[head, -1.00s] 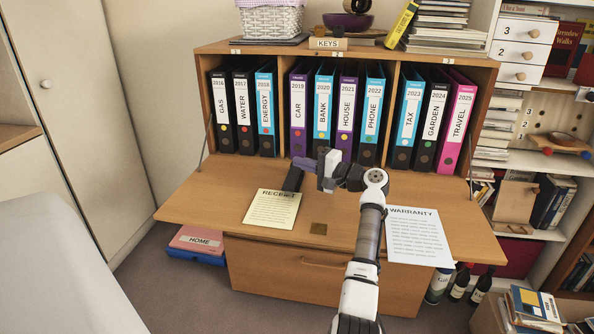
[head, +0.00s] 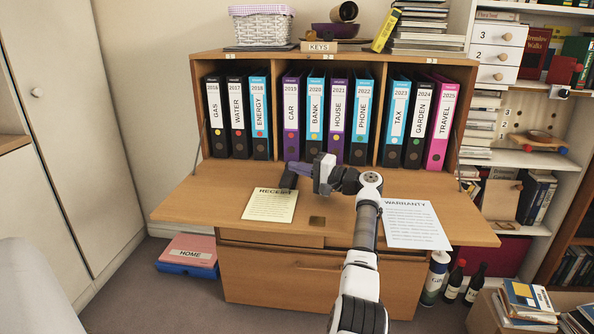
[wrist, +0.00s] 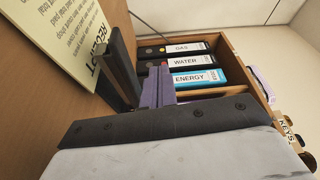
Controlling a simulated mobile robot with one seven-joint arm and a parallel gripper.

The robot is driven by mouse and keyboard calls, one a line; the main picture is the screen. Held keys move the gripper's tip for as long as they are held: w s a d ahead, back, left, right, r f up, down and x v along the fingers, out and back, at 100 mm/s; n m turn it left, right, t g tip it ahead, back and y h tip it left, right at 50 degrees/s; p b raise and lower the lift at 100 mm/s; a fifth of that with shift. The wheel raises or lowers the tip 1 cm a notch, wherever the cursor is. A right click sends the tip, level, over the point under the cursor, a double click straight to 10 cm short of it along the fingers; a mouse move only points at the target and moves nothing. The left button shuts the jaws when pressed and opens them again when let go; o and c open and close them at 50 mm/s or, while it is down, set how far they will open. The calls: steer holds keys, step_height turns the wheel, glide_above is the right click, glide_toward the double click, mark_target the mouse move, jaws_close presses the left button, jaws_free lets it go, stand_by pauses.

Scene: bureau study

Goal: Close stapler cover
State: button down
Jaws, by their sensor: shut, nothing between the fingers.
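The dark stapler (head: 287,181) stands on the fold-down desk leaf (head: 200,200), just behind the RECEIPT sheet. In the wrist view the stapler (wrist: 121,62) is a long dark shape beside the sheet, with a part rising at an angle. Its cover looks raised, but how far is unclear. My gripper (head: 300,169) is shut and empty, its purplish fingers right beside the stapler at its right. In the wrist view the fingers (wrist: 157,88) are close to the dark part; whether they touch it I cannot tell. The fingers hide part of the stapler.
The RECEIPT sheet (head: 268,207) lies in front of the stapler, the WARRANTY sheet (head: 415,224) at the right. Several binders (head: 313,120) stand upright in the cabinet behind. The leaf's left part is clear.

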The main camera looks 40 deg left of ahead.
stand_by(0.3)
step_height(320, 180, up, 20)
steer(key=p, duration=0.1)
stand_by(0.3)
